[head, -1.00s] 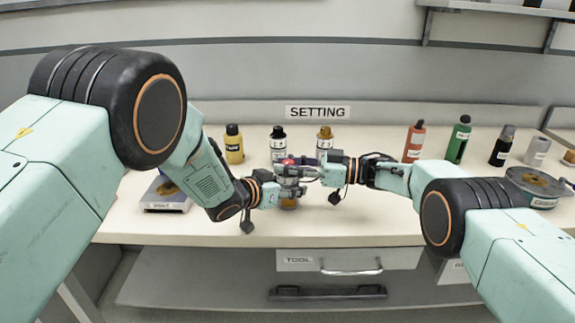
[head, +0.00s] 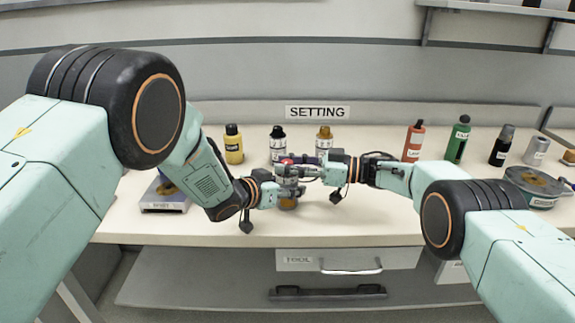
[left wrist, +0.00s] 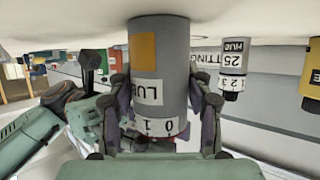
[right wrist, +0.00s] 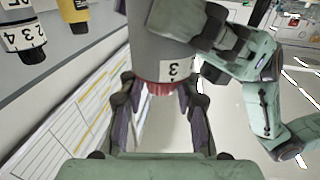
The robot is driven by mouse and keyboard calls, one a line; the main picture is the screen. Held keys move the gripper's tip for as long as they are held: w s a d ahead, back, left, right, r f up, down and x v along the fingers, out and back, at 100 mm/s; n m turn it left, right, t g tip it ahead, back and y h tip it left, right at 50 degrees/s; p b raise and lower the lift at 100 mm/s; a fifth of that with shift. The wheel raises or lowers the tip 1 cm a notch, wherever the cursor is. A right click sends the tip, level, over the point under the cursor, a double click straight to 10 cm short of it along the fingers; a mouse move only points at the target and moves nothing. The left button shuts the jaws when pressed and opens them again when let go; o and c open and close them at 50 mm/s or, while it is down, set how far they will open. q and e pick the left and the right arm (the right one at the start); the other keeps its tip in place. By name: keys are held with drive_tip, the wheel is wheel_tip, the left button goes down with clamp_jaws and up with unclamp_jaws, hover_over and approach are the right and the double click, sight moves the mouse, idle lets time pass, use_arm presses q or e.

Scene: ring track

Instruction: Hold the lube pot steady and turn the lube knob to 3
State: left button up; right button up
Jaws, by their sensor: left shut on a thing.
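The lube pot (head: 288,203) is a grey cylinder with an orange patch; in the head view the grippers mostly hide it. In the left wrist view the pot (left wrist: 160,65) shows upside down, with a white ring reading 0 and 1. My left gripper (head: 285,189) is shut on the pot's body, one finger on each side. The red lube knob (head: 287,161) tops the pot. My right gripper (head: 297,171) has its fingers on either side of the knob (right wrist: 163,88); I cannot tell whether they press on it. A 3 shows on the ring above the knob in the right wrist view.
Yellow (head: 233,145), black-capped (head: 278,143) and gold-capped (head: 325,140) bottles stand behind the grippers. Several more bottles stand at right, by a round dish (head: 538,184). A scale-like device (head: 165,196) sits at left. The bench front is clear.

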drive_tip(key=o, duration=0.3)
drive_tip(key=shift+a, duration=0.15)
drive_tip(key=shift+f, duration=0.1)
drive_tip(key=shift+s, duration=0.1)
drive_tip(key=s+d, duration=0.2)
drive_tip(key=d, duration=1)
